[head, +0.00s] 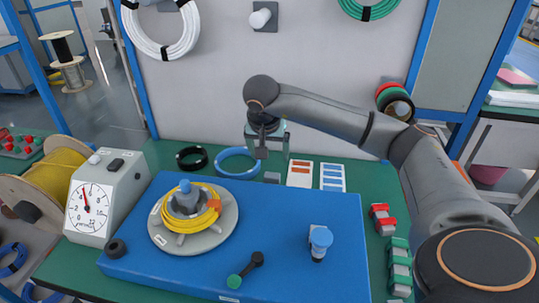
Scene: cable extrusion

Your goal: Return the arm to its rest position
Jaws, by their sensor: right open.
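My right arm reaches in from the right side of the head view, bends at a dark round joint and points down. My right gripper (262,150) hangs above the back edge of the blue board (300,222), near a blue cable ring. It is open, and nothing shows between its fingers. My left gripper is not in view.
A coiler with yellow cable (190,215) and a gauge box (95,200) stand at left. A black-and-green crank (246,270) and a blue-capped post (319,243) are on the board. Behind lie a blue ring (222,160) and cards (333,177). Red (383,220) and green blocks sit right.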

